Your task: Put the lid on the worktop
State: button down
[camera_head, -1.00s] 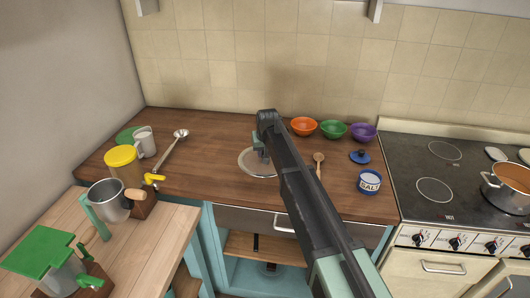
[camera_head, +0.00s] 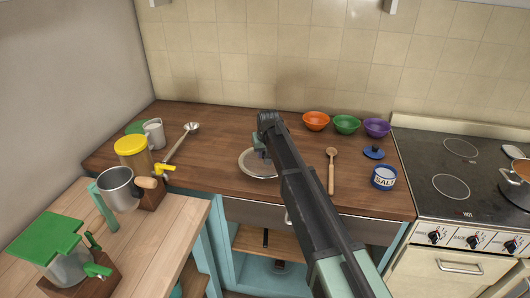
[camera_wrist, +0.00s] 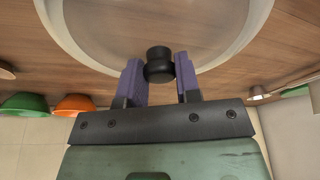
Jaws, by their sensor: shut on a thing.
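The lid (camera_head: 250,166) is a round see-through glass disc with a pale rim and a black knob. In the head view it lies flat over the brown wooden worktop (camera_head: 215,172), near its front edge and above the drawer. In the wrist view the lid (camera_wrist: 105,22) fills the top, and its knob (camera_wrist: 158,66) sits between the purple finger pads of my gripper (camera_wrist: 158,80). My gripper is shut on the knob. In the head view my gripper (camera_head: 262,150) is partly hidden by my arm. I cannot tell whether the lid touches the worktop.
A wooden spoon (camera_head: 331,172), a salt pot (camera_head: 384,177) and a blue lid (camera_head: 374,152) lie to the right. Orange (camera_head: 316,121), green and purple bowls stand behind. A ladle (camera_head: 178,143) lies left. The hob (camera_head: 455,175) is far right.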

jog(key=shift+f, duration=0.5)
jog(key=shift+f+b, duration=0.75)
jog(key=shift+b, duration=0.1)
jog(key=shift+f+b, duration=0.25)
jog(key=shift+b, duration=0.05)
jog(key=c, duration=0.7)
grip_release()
jog(key=shift+c, duration=0.2)
jog(key=c, duration=0.4)
jog(key=shift+r, duration=0.1)
